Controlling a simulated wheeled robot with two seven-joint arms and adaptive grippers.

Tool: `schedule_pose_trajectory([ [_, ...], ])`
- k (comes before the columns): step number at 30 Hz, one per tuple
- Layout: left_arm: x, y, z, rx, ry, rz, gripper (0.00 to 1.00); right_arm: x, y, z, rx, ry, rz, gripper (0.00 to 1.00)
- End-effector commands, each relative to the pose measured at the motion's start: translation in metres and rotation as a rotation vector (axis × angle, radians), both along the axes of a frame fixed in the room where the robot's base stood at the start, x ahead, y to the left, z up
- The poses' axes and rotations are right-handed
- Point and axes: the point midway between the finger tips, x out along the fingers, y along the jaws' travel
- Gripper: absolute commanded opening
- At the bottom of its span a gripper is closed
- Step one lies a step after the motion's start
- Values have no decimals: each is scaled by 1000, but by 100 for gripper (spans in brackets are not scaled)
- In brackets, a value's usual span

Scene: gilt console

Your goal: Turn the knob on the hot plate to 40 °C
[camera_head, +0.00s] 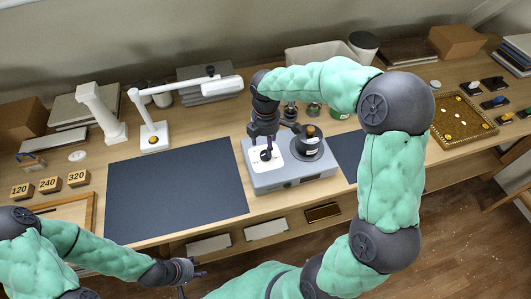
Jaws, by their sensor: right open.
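The hot plate (292,182) is a grey box on the table, right of the dark blue mat. A black knob (265,156) sits on a white dial panel (262,165) on its left part. A round dark heating plate (307,148) with a small vessel on it is on its right part. My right gripper (271,151) points down over the knob with its jaws open. Its fingers partly cover the knob, and I cannot tell whether they touch it. The dial's markings are too small to read. My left gripper (196,279) is low at the front edge, empty, with its fingers apart.
The dark blue mat (175,190) is bare. A white desk lamp (153,135) and a white column (100,112) stand behind it. A gold-rimmed tray (462,120) lies far right. My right arm hides table behind it.

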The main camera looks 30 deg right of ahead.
Motion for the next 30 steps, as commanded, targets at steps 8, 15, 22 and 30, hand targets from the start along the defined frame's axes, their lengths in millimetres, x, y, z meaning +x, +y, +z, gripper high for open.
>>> schedule_pose_trajectory([
  [8,0,0,-14,0,0,0,40,0,0,-42,-1,2,1,61],
  [15,0,0,-16,0,0,0,40,0,0,-53,0,0,0,61],
  [22,0,0,-16,0,0,0,40,0,0,-52,0,0,1,61],
  [30,0,0,-16,0,0,0,40,0,0,-52,0,0,1,5],
])
